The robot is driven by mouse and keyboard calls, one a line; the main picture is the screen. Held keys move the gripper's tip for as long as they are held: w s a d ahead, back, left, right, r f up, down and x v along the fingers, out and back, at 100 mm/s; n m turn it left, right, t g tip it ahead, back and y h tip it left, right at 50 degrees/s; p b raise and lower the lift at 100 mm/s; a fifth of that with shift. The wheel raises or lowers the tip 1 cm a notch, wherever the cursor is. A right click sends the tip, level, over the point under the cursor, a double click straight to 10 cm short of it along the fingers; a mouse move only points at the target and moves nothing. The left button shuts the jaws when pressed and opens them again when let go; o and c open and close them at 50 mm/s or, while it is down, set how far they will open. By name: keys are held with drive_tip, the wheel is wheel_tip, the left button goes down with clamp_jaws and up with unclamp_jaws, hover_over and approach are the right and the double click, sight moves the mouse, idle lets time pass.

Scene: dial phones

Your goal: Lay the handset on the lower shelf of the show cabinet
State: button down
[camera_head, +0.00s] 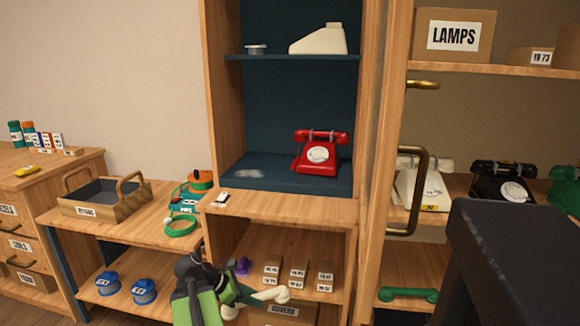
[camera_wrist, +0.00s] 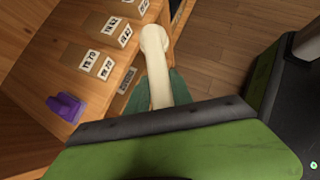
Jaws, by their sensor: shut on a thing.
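My gripper (camera_head: 240,292) is shut on a cream handset (camera_head: 268,296), low in front of the open compartment under the show cabinet. In the wrist view the cream handset (camera_wrist: 156,65) sticks out beyond the jaws, with one rounded end up; its other end is hidden. The show cabinet (camera_head: 223,110) has a dark blue inside with two shelves. On its lower shelf (camera_head: 275,184) a red dial phone (camera_head: 318,154) stands toward the right, and a pale patch (camera_head: 248,173) marks the left part. The upper shelf (camera_head: 270,57) holds a cream phone body (camera_head: 320,38) and a small dish (camera_head: 256,49).
Small labelled boxes (camera_head: 298,272) and a purple object (camera_head: 243,266) stand in the compartment close to my gripper. A small white item (camera_head: 222,199) lies on the wooden ledge. A brass-handled door frame (camera_head: 395,150) stands right of the cabinet. The lower shelf's left front is clear.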

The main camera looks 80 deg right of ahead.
drive_tip(key=s+d+r+m+g+y+p, duration=0.1)
drive_tip(key=s+d+r+m+p, duration=0.15)
drive_tip(key=r+p, duration=0.7)
drive_tip(key=s+d+r+m+y+p, duration=0.1)
drive_tip(key=s+d+r+y+p, duration=0.15)
drive_tip(key=r+p, duration=0.75)
drive_tip(key=s+d+r+m+g+p, duration=0.1)
drive_tip(key=s+r+m+p, duration=0.15)
drive_tip(key=r+p, duration=0.75)
drive_tip(key=w+d+r+n+t+h+p, duration=0.2)
drive_tip(key=w+d+r+n+t+p, duration=0.3)
drive_tip(key=d, duration=0.6)
drive_tip(key=w+d+r+n+t+h+p, duration=0.1)
drive_tip(key=w+d+r+n+h+p, duration=0.15)
drive_tip(key=w+d+n, duration=0.65)
drive_tip(key=w+d+r+n+t+h+p, duration=0.3)
drive_tip(key=w+d+r+t, duration=0.15)
drive_tip(key=d, duration=0.85)
drive_tip(key=b, duration=1.1)
approach(261, 163)
drive_tip(key=shift+g, duration=0.45)
drive_tip(key=x, duration=0.4)
drive_tip(key=shift+w+d+f, duration=0.1)
drive_tip(key=shift+w+d, duration=0.25)
drive_tip(key=shift+w, duration=0.05)
drive_tip(key=shift+p, duration=0.45)
drive_tip(key=c, duration=1.1)
unclamp_jaws()
